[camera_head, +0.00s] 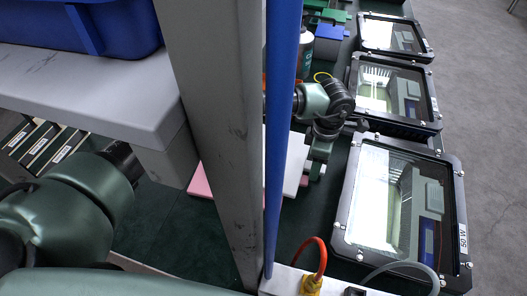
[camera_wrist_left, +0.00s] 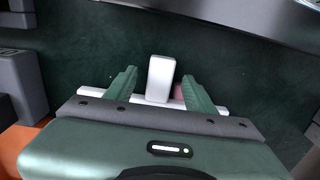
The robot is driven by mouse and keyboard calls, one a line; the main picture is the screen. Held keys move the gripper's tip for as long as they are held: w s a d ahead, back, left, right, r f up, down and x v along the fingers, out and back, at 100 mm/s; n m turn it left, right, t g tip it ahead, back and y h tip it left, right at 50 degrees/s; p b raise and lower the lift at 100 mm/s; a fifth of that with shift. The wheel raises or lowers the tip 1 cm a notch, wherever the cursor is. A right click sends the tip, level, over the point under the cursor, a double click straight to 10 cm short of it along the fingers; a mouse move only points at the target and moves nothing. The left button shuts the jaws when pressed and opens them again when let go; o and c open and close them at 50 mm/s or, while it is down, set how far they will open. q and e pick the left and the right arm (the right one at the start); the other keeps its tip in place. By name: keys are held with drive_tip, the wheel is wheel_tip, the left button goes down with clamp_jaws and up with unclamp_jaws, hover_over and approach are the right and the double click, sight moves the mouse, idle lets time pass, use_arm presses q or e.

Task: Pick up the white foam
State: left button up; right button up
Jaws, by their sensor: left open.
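In the left wrist view a white block (camera_wrist_left: 160,78), which looks like the white foam, stands out between the two green fingers of my left gripper (camera_wrist_left: 158,84). The fingers are open, with a gap showing on each side of the block. A white strip (camera_wrist_left: 95,99) and a bit of pink (camera_wrist_left: 178,92) show low behind the fingers. In the head view the gripper (camera_head: 317,166) is beside a white piece (camera_head: 294,165), partly hidden by the blue pole. A pink piece (camera_head: 199,183) shows left of the grey post. My right gripper is not in view.
A grey post (camera_head: 215,120) and blue pole (camera_head: 279,130) block much of the head view. Several floodlight housings (camera_head: 400,210) line the right side. A blue bin (camera_head: 100,25) sits on a grey shelf (camera_head: 95,85). Orange and grey cables (camera_head: 322,255) stand at the front.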

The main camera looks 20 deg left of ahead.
use_arm(q)
clamp_jaws()
